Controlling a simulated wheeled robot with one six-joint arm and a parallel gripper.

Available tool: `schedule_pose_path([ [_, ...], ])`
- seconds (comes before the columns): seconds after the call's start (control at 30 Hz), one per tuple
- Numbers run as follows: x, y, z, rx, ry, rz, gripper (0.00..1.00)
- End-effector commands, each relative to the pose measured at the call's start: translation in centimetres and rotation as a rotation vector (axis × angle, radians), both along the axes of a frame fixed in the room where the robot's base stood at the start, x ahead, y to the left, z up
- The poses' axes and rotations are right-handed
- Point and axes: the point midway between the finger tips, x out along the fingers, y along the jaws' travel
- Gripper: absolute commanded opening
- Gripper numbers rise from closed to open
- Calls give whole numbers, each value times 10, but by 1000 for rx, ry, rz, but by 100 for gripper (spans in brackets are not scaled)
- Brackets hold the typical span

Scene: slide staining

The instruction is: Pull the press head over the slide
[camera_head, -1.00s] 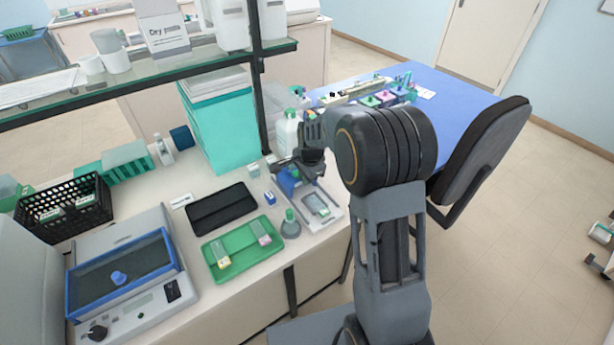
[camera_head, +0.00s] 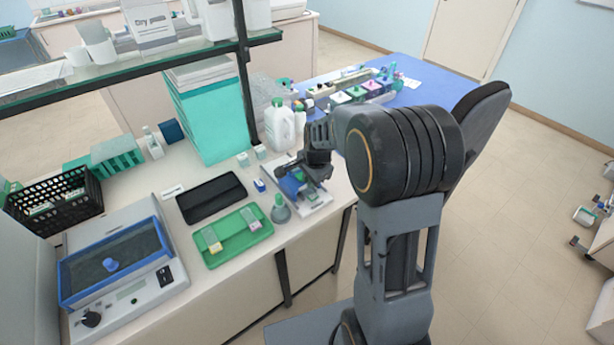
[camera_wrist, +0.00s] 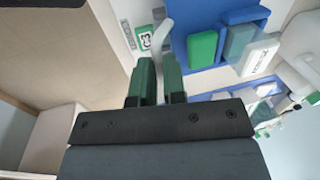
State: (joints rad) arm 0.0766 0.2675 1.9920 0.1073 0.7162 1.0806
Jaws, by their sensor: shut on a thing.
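The press stands at the bench's right end. Its pale base (camera_head: 318,203) lies flat near the front edge. The blue press head (camera_head: 291,187) is over the base, partly hidden by my gripper (camera_head: 318,172). In the wrist view, my gripper's two green-tipped fingers (camera_wrist: 159,84) are close together. A pale grey bar (camera_wrist: 163,38) comes out from between them; it looks like the press handle, and the fingers are shut on it. The slide cannot be made out now, as the head and gripper cover that part of the base.
A grey-green flask (camera_head: 280,210) stands just left of the press. A green tray (camera_head: 240,250) with two slide holders lies farther left, with a black mat (camera_head: 212,198) behind. White bottles (camera_head: 280,126) stand behind the press. Open floor lies at right.

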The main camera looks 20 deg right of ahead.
Motion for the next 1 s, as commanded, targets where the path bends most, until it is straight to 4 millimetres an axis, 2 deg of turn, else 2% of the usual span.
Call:
schedule_pose_path([
  [0.33,-4,-7,0,2,7,-8,0],
  [0.37,-4,-7,0,2,8,-9,13],
  [0.6,-4,-9,0,3,6,-13,36],
  [0.87,-4,-9,1,3,4,-15,36],
  [1.0,-5,-9,13,2,0,-14,36],
])
